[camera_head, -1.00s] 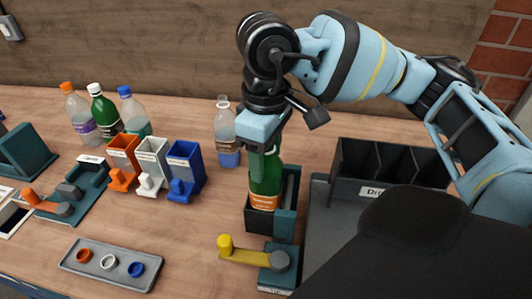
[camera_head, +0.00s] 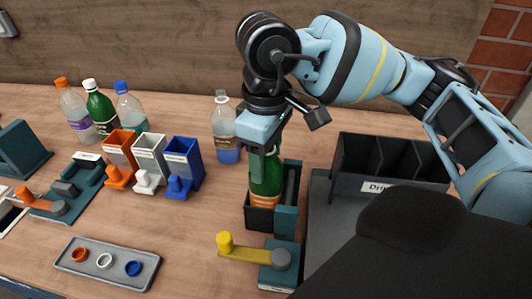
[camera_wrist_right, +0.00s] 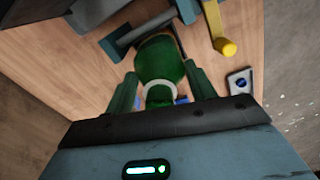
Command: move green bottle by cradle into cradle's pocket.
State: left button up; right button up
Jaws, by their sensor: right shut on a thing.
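The green bottle (camera_head: 265,177) has an orange label and is upright at the cradle (camera_head: 287,218), a dark teal stand with a black pocket (camera_head: 262,217). The bottle's lower end is inside the pocket, hidden by its front wall. I cannot tell whether it touches the pocket floor. My right gripper (camera_head: 262,150) is shut on the upper part of the green bottle from above. The right wrist view shows the green bottle (camera_wrist_right: 160,62) between the two fingers (camera_wrist_right: 162,95). My left gripper is not in view.
A yellow-handled lever (camera_head: 245,254) is in front of the cradle. A clear bottle with a blue base (camera_head: 224,130) stands behind left. A dark divided bin (camera_head: 350,155) is on the right. Orange, white and blue holders (camera_head: 183,165) and a grey ring tray (camera_head: 107,277) are left.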

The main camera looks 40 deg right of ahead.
jog(key=o, duration=1.4)
jog(key=shift+c, duration=0.2)
notch_tip(320, 180, up, 8)
jog(key=shift+f, duration=0.1)
